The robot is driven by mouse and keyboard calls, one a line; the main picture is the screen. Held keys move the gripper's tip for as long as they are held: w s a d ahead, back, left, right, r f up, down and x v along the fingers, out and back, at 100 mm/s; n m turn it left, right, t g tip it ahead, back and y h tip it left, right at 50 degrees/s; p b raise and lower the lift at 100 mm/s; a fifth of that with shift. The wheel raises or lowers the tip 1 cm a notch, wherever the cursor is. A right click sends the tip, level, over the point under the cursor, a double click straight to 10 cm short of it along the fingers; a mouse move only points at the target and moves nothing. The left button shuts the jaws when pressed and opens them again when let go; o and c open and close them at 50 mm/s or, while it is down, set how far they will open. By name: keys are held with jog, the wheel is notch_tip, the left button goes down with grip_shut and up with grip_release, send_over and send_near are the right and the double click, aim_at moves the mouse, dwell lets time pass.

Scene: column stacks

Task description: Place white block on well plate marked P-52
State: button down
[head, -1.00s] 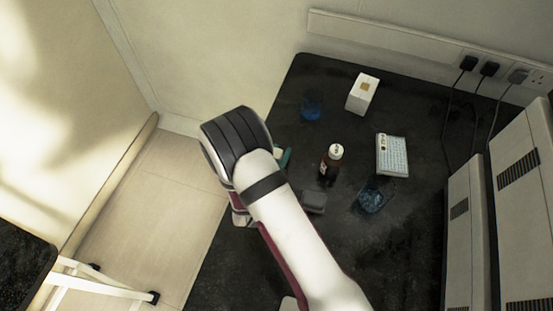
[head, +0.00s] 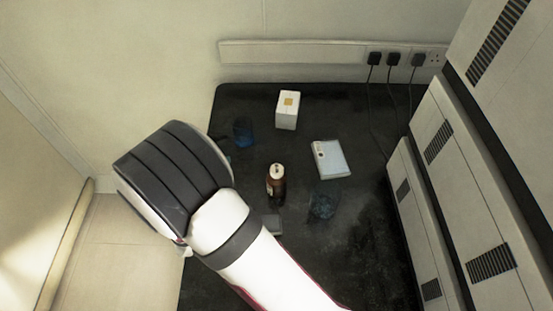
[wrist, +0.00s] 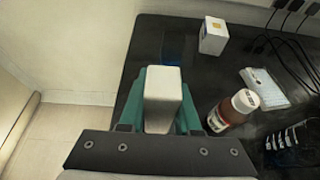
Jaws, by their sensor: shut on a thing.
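My gripper (wrist: 163,76) has teal fingers and is shut on a white block (wrist: 163,92) in the wrist view. The block stands up between the fingers, over the left edge of the dark bench. In the head view my arm hides the block and nearly all of the gripper. The pale, flat well plate (head: 333,162) lies on the bench right of the brown bottle; it also shows in the wrist view (wrist: 264,88), right of and apart from my gripper. Its marking is too small to read.
A brown bottle (head: 276,184) with a white cap stands between my gripper and the plate. A white box (head: 288,112) and a blue glass vessel (head: 243,132) stand at the back. Another dark blue glass vessel (head: 323,204) stands in front of the plate. Grey cabinets (head: 440,150) line the right side.

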jog(key=w+d+r+m+h, duration=0.1)
jog(key=w+d+m+h, duration=0.25)
jog(key=w+d, duration=0.25)
jog(key=m+g+h, duration=0.9)
jog(key=m, duration=0.1)
send_over(339, 152)
jog(key=shift+n+y, duration=0.25)
notch_tip(339, 152, down, 8)
jog(key=shift+s+f, duration=0.1)
jog(key=shift+f, duration=0.1)
jog(key=shift+t, duration=0.3)
jog(key=shift+f, duration=0.15)
jog(key=c, duration=0.6)
grip_release()
